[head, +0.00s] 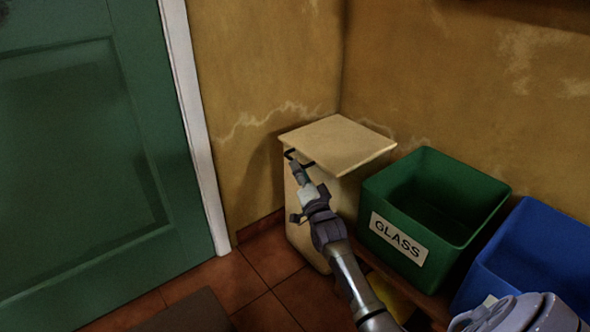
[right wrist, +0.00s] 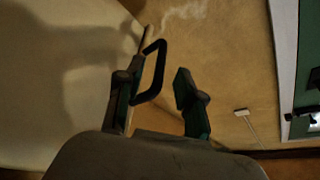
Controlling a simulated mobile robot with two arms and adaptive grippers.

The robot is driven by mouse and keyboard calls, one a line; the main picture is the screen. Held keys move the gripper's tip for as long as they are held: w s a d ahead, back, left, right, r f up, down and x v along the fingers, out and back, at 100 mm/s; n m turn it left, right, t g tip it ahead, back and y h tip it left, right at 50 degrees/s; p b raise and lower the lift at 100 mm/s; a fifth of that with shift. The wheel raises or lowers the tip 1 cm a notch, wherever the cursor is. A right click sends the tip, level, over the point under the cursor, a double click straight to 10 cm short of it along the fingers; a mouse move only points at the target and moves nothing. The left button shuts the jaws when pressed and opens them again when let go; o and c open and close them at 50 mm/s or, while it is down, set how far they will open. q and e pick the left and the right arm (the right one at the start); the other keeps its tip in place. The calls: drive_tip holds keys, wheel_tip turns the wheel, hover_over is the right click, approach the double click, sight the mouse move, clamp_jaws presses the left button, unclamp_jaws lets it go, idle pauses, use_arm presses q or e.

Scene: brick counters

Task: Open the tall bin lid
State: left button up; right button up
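The tall bin (head: 306,240) is cream-coloured and stands in the corner by the wall. Its flat square lid (head: 338,143) lies over the top; I cannot tell whether there is a small gap under it. A dark loop handle sits at the lid's front edge and shows clearly in the right wrist view (right wrist: 160,68). My right gripper (head: 297,172) is at this handle, in front of the bin. In the right wrist view its fingers (right wrist: 155,92) are apart, with the handle loop between them, close to the left finger. My left gripper is not in view.
A green bin labelled GLASS (head: 386,228) stands right of the tall bin, with a blue bin (head: 545,250) beyond it. A green door (head: 80,170) with a white frame is on the left. Tiled floor (head: 235,285) lies open between door and bin.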

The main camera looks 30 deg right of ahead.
drive_tip(key=shift+b+x, duration=0.6)
drive_tip(key=shift+x, duration=1.35)
clamp_jaws()
